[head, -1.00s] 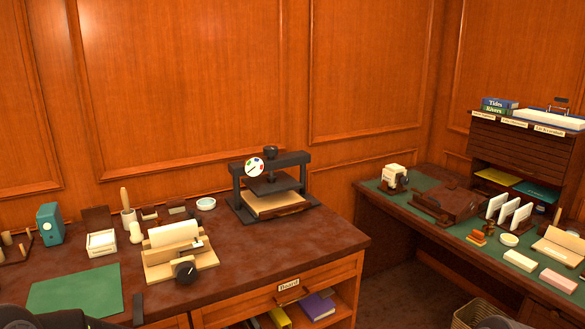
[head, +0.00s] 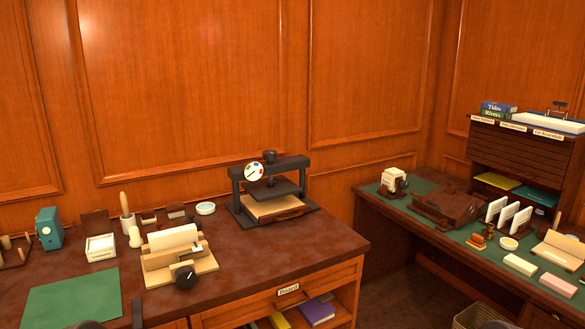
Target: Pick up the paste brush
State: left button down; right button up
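A short pale knobbed piece (head: 135,238) stands just in front of the pot. Only a small dark shape, perhaps part of my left arm, shows at the bottom left edge.
A wooden jig with a dark knob (head: 184,276) stands in front and right of the pot. A white box (head: 101,248) and teal device (head: 49,228) stand to its left. A black press (head: 270,195) stands further right. The green mat (head: 72,298) is clear.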

aim_at(123, 196)
jog(key=i+j+u, duration=0.3)
jog(key=u, duration=0.2)
jog(key=i+j+u, duration=0.1)
jog(key=i+u, duration=0.35)
